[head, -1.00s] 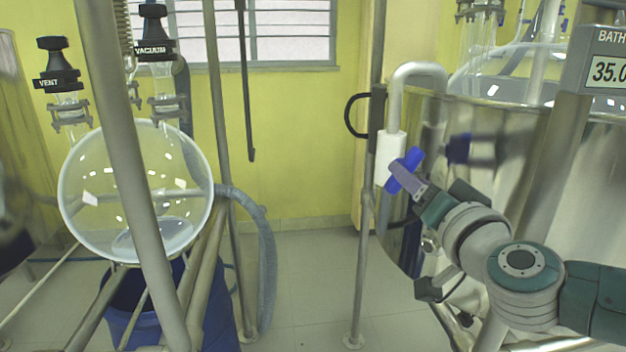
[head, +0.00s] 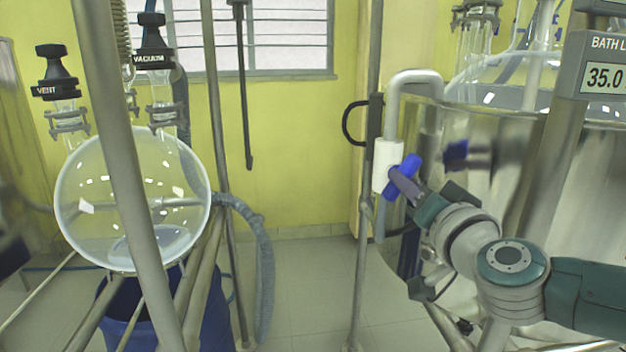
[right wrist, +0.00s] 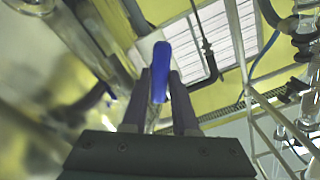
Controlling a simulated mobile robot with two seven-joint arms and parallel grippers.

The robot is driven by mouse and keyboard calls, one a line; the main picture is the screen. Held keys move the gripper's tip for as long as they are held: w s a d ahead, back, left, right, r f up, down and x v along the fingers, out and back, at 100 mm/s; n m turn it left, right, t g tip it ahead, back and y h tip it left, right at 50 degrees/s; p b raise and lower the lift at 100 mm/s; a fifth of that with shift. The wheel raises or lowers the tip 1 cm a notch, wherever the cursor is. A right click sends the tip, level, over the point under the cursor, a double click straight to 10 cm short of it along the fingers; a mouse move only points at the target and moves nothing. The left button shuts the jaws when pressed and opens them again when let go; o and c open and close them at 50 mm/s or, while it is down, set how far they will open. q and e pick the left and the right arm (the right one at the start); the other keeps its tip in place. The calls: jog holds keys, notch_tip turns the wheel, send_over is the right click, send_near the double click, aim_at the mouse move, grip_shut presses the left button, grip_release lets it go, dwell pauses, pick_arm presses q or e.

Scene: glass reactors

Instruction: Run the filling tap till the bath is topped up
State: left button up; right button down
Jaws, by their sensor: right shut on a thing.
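The filling tap has a white body (head: 387,166) and a blue lever handle (head: 410,164) that leans up to the right. My right gripper (head: 398,180) is shut on the handle. In the right wrist view the blue handle (right wrist: 160,60) stands between the two fingers of my right gripper (right wrist: 161,85). A pale bent pipe (head: 415,75) runs from the tap over the rim of the steel bath (head: 470,185). A display (head: 605,79) marked "BATH L" reads 35.0. The water surface is hard to make out. My left gripper is not in view.
A round glass flask (head: 90,205) with some clear liquid hangs in a metal frame at left, over a blue bin (head: 215,315). A steel post (head: 360,270) stands just left of the tap. The floor (head: 300,290) between flask and bath is clear.

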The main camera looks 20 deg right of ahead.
dwell(0.4)
jog(key=shift+m, duration=5.8)
jog(key=c, duration=0.7)
grip_release()
